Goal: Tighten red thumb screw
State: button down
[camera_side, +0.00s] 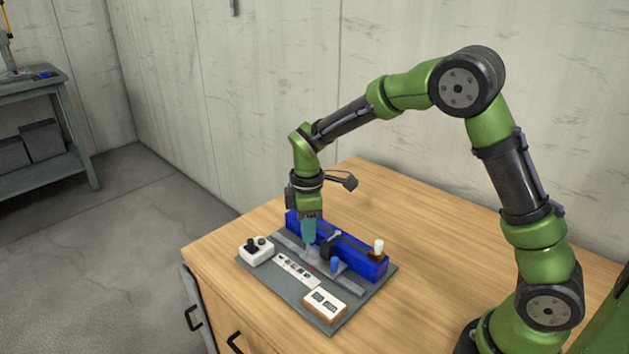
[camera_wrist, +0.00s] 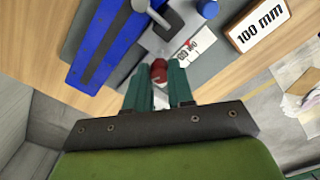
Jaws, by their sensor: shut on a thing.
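The red thumb screw (camera_wrist: 159,70) shows in the wrist view between the tips of the two teal fingers of my gripper (camera_wrist: 159,80). The fingers are closed on it, one on each side. In the side view my gripper (camera_side: 309,242) points down at the far-left part of the fixture, and the screw is hidden behind the fingers. The grey metal slide (camera_side: 345,283) of the fixture lies beside the long blue block (camera_side: 365,262). A small scale plate (camera_wrist: 184,48) with a red pointer sits close to the screw in the wrist view.
A blue knob (camera_side: 335,264) and a black block (camera_side: 327,250) stand right of my gripper. A white box with black knobs (camera_side: 257,252), a labelled strip (camera_side: 297,270) and a display box (camera_side: 325,304) share the grey base plate. The wooden table (camera_side: 430,240) is clear behind.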

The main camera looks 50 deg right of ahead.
jog(key=m, duration=0.4)
jog(key=shift+m, duration=0.3)
jog(key=m, duration=0.3)
jog(key=shift+m, duration=0.3)
jog(key=m, duration=0.4)
jog(key=shift+m, duration=0.3)
jog(key=m, duration=0.3)
jog(key=shift+r+m, duration=0.1)
jog(key=shift+m, duration=0.2)
jog(key=m, duration=1)
jog(key=shift+m, duration=2.2)
